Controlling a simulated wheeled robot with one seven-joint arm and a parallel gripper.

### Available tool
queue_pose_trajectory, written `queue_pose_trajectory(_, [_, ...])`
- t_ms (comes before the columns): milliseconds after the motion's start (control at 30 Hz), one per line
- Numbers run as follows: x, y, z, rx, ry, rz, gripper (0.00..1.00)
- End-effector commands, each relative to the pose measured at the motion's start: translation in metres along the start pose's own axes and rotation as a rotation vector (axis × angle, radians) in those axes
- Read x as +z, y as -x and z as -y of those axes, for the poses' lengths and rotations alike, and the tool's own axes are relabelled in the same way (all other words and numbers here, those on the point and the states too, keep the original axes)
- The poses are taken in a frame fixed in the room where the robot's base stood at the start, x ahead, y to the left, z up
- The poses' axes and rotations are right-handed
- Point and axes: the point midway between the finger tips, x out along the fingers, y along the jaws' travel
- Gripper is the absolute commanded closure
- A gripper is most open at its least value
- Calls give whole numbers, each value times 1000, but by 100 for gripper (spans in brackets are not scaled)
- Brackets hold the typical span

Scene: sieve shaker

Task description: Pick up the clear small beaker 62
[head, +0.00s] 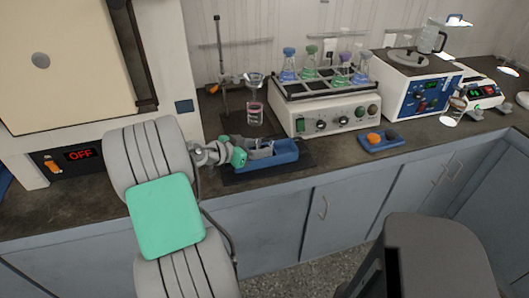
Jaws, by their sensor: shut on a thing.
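My gripper (262,149), at the end of my arm with its green wrist part, is low over the blue tray (284,160) on the dark counter. It is shut on a small clear thing that looks like the clear small beaker; the fingers and the small size hide most of its outline. I cannot tell whether it touches the tray floor. Another clear vessel (255,114) with pink liquid stands behind my gripper, under a funnel (254,80), apart from my fingers.
A metal stand (222,70) rises behind my gripper. A white shaker (334,117) with several coloured flasks stands close to the right. A small blue tray (381,140) and a blue-fronted machine (428,95) are farther right. A large oven-like cabinet (75,65) stands left.

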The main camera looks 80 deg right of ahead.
Motion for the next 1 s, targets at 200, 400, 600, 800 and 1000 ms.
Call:
queue_pose_trajectory(200, [0,0,0,0,-1,-1,100])
queue_pose_trajectory(400, [-4,2,0,-1,-2,-1,100])
queue_pose_trajectory(600, [-24,10,1,-1,-5,-1,100])
queue_pose_trajectory(800, [-41,37,3,-4,-3,-1,100])
queue_pose_trajectory(1000, [-64,80,7,-6,-4,-1,100])
